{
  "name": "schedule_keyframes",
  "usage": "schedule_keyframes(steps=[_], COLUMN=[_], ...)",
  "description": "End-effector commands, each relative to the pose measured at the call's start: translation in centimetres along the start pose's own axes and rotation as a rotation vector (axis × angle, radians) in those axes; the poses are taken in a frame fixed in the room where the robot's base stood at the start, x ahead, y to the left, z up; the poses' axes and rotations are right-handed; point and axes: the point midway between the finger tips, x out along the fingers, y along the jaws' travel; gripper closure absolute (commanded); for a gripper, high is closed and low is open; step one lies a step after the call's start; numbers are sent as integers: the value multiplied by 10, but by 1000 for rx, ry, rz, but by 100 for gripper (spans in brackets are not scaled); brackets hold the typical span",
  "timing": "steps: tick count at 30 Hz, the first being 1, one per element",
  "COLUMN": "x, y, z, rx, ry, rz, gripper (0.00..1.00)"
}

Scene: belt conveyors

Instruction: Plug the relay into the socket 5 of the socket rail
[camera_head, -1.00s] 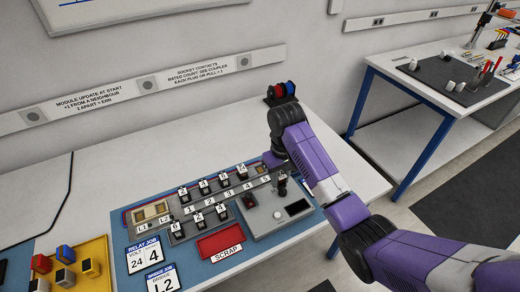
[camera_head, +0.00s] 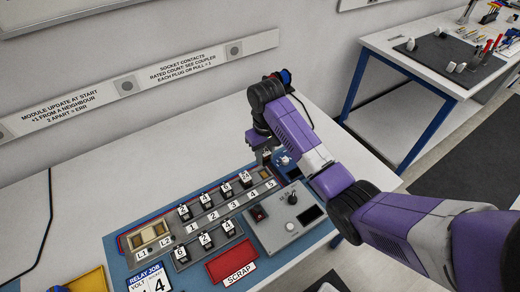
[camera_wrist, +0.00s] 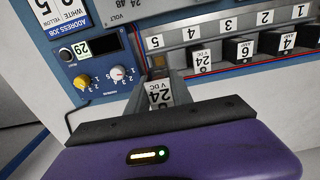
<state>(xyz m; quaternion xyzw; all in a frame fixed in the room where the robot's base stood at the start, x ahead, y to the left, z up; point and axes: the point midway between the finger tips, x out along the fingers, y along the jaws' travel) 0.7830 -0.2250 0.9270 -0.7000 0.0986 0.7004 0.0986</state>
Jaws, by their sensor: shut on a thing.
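My gripper (camera_wrist: 160,88) is shut on a relay (camera_wrist: 159,96) with a white 24 V DC label, held between its fingers in the wrist view. The relay is just in front of a dark opening with a brownish inside, socket 5 (camera_wrist: 158,65), under the label 5 on the socket rail (camera_wrist: 180,37). I cannot tell whether relay and socket touch.
A relay marked 24 (camera_wrist: 202,62) stands beside socket 5, with several more relays along the rail. A grey control box (camera_head: 270,232) and a red SCRAP tray (camera_head: 231,263) are in front. A blue panel with knobs (camera_wrist: 84,80) lies close to my gripper.

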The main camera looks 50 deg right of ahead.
Motion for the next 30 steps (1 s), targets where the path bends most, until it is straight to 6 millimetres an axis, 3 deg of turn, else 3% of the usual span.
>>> schedule_keyframes(steps=[30], x=[65], y=[0], z=[0], rx=[0], ry=[0], rz=[0], gripper=[100])
